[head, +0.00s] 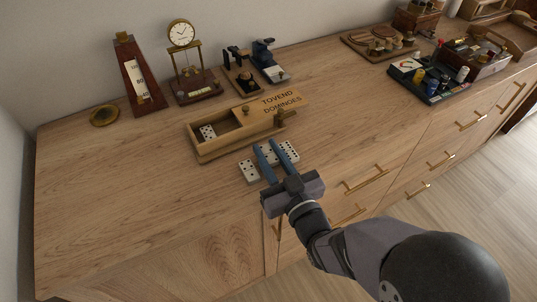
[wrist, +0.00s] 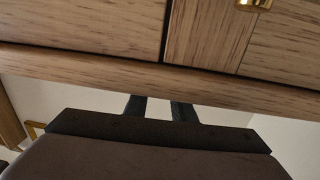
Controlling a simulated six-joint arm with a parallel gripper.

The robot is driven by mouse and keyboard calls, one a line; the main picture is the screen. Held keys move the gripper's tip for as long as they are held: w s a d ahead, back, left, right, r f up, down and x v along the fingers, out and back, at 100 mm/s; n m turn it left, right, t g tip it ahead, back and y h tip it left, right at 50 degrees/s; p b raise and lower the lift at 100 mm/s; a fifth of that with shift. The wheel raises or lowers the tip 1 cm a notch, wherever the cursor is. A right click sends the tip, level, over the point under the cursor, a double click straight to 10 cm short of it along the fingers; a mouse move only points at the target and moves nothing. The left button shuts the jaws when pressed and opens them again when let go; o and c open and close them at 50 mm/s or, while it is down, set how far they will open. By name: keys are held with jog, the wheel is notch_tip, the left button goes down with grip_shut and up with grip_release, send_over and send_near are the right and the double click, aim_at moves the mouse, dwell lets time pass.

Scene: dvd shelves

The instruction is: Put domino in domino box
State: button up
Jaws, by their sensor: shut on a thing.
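The wooden domino box (head: 212,155) stands on the cabinet top in the head view. Its lettered lid (head: 283,101) is slid partway to the right, so the left part is open. One white domino (head: 207,132) lies inside at the left end. In front of the box are white dominoes: one at the left (head: 250,171), one at the right (head: 289,151), and one between my blue fingers (head: 267,153). My gripper (head: 265,146) is shut on this middle domino, just in front of the box. The wrist view shows part of the fingers but no domino.
A metronome (head: 139,80), a small clock (head: 182,35) and a brass disc (head: 104,115) stand behind the box to the left. Small instruments (head: 268,60) stand behind it. A dark tray (head: 430,83) is at the right. The left cabinet top is clear.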

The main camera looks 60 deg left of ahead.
jog(key=shift+f, duration=0.55)
jog(key=shift+f+b, duration=0.25)
jog(key=shift+b, duration=0.05)
jog(key=o, duration=1)
jog(key=shift+r, duration=0.1)
jog(key=shift+p, duration=0.4)
